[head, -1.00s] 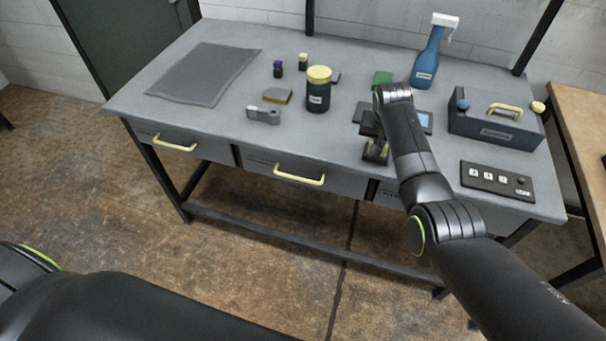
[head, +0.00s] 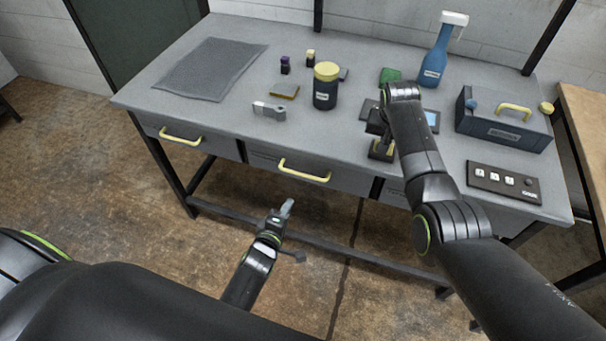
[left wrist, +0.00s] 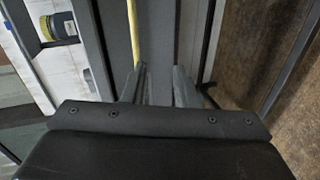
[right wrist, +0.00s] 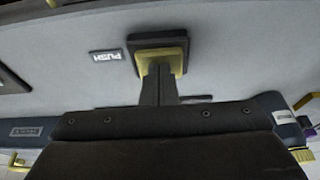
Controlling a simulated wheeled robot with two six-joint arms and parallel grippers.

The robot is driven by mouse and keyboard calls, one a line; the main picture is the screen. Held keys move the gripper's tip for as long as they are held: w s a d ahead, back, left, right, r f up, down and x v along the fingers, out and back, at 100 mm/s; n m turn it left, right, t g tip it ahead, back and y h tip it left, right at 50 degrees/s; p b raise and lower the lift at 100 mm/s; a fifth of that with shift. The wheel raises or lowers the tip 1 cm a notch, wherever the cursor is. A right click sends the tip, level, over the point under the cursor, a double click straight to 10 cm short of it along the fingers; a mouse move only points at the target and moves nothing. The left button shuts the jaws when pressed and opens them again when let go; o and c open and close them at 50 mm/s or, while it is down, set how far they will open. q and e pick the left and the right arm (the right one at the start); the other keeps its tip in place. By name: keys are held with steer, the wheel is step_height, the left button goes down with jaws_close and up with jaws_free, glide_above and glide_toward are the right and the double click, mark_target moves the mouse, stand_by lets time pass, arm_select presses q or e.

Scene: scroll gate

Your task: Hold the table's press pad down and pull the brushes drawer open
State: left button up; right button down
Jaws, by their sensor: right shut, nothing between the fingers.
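The press pad (right wrist: 160,45) shows in the right wrist view as a dark square with yellow, beside a "PUSH" label (right wrist: 105,56). My right gripper (right wrist: 158,78) is shut and empty, its tips at the pad; firm contact is hard to confirm. In the head view it points down at the pad (head: 380,155). Two drawers show yellow handles, one at left (head: 180,137) and one in the middle (head: 304,172); I cannot read which is brushes. Both look closed. My left gripper (head: 286,207) is open and empty, below and in front of the middle handle; a yellow handle (left wrist: 138,35) lies beyond its fingers.
The table (head: 215,120) holds a yellow-lidded jar (head: 325,92), a grey mat (head: 212,68), a blue spray bottle (head: 435,60), a toolbox (head: 500,125) and a switch panel (head: 502,181). A lower rail (head: 330,247) runs beneath the drawers. The floor in front is clear.

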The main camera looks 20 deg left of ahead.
mark_target(303, 174)
arm_select(q)
steer(key=shift+n+t, duration=0.4)
steer(key=shift+n, duration=0.2)
steer(key=shift+w+d+r, duration=0.15)
steer(key=shift+w, duration=3.15)
steer(key=shift+w+d+r, duration=0.1)
steer(key=shift+w, duration=3.15)
jaws_close()
